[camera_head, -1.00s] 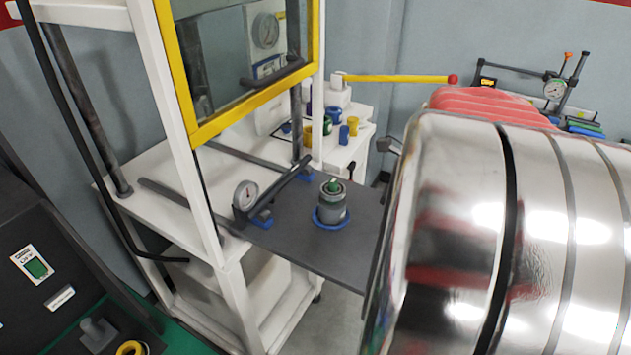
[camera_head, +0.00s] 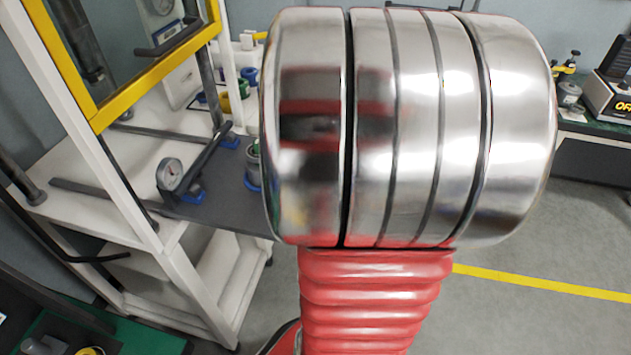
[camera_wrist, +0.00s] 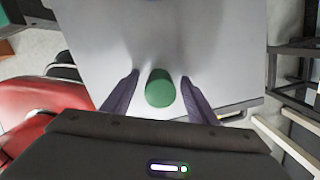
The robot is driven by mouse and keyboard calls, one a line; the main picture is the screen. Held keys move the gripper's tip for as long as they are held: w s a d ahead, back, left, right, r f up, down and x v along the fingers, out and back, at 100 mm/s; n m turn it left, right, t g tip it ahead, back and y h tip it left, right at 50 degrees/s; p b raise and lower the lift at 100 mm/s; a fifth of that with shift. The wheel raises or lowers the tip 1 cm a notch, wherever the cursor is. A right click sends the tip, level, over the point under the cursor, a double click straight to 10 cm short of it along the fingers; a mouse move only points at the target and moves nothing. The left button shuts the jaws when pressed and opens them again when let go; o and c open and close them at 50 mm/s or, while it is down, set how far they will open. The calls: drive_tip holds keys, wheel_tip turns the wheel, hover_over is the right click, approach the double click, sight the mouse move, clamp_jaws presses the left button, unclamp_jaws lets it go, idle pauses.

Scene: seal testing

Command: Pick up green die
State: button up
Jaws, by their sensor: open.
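In the wrist view, the green die (camera_wrist: 160,88) is a short green cylinder. It stands between the two dark fingers of my gripper (camera_wrist: 160,77), over a pale grey surface (camera_wrist: 95,35). The fingers are open, one on each side of it, and small gaps show between them and its sides. The head view does not show my gripper or this die; my large shiny arm link fills the middle there.
In the head view, a white machine frame with a yellow-edged window (camera_head: 148,84) stands at left. A dark plate (camera_head: 215,208) there carries a round gauge (camera_head: 170,175) and a partly hidden blue-ringed pot (camera_head: 253,165). Open floor (camera_head: 560,235) lies at right.

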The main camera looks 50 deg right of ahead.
idle(0.3)
clamp_jaws()
idle(0.5)
drive_tip(key=shift+r, duration=0.1)
wheel_tip(320, 180, up, 10)
drive_tip(key=shift+f, duration=0.1)
idle(0.5)
drive_tip(key=shift+s, duration=0.15)
idle(0.4)
